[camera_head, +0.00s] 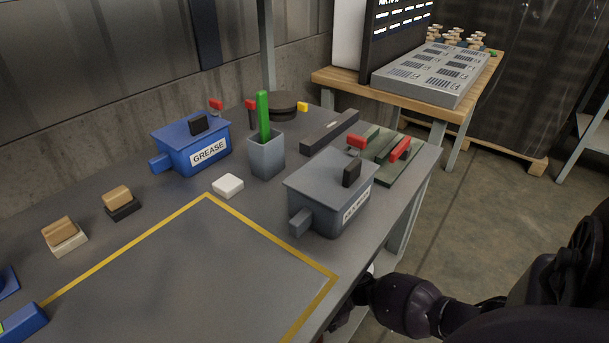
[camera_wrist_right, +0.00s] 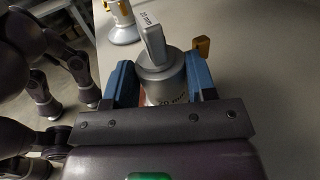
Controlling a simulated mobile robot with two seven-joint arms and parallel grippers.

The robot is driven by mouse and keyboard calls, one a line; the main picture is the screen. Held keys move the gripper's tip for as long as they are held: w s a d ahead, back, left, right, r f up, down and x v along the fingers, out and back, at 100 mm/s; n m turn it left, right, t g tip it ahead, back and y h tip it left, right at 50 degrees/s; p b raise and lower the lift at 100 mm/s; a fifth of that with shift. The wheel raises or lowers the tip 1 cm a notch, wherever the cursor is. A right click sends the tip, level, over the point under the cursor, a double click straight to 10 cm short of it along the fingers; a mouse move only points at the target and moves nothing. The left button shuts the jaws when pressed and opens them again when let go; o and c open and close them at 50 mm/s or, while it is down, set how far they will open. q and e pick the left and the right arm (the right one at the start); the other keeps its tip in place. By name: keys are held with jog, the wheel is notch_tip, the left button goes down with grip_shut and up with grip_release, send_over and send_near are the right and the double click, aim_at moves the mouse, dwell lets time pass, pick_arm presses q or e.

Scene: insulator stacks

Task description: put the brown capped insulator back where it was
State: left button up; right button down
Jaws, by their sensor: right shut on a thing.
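In the right wrist view, the blue fingers of my right gripper (camera_wrist_right: 163,92) are closed on both sides of a silver-grey cylindrical piece (camera_wrist_right: 160,82). A flat grey upright block with a small label stands at its top. No brown cap shows on this piece. Its lower part is hidden by the gripper. In the head view my right arm is at the lower right, beside the table's front edge, and its fingers cannot be made out. Several insulators with tan-brown tops (camera_head: 460,37) stand on the far wooden table. My left gripper is not in view.
The grey workbench (camera_head: 190,285) holds a blue grease box (camera_head: 185,150), a lidded grey box (camera_head: 318,190), a grey cup with a green stick (camera_head: 265,155) and brushes. The yellow-outlined area is clear. A wooden table (camera_head: 345,76) bears a grey panel. Another silver piece (camera_wrist_right: 122,25) stands beyond my gripper.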

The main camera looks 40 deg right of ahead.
jog(key=shift+c, duration=2.2)
grip_release()
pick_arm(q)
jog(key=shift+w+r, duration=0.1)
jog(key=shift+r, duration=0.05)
pick_arm(e)
jog(key=shift+r, duration=0.1)
jog(key=shift+r+p, duration=0.2)
jog(key=shift+p, duration=0.1)
jog(key=v, duration=0.3)
jog(key=b+v, duration=0.1)
jog(key=v, duration=0.7)
jog(key=shift+f, duration=0.3)
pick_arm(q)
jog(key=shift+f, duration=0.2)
pick_arm(e)
jog(key=shift+s+d+r, duration=0.1)
jog(key=shift+s+d, duration=0.05)
jog(key=shift+d, duration=0.3)
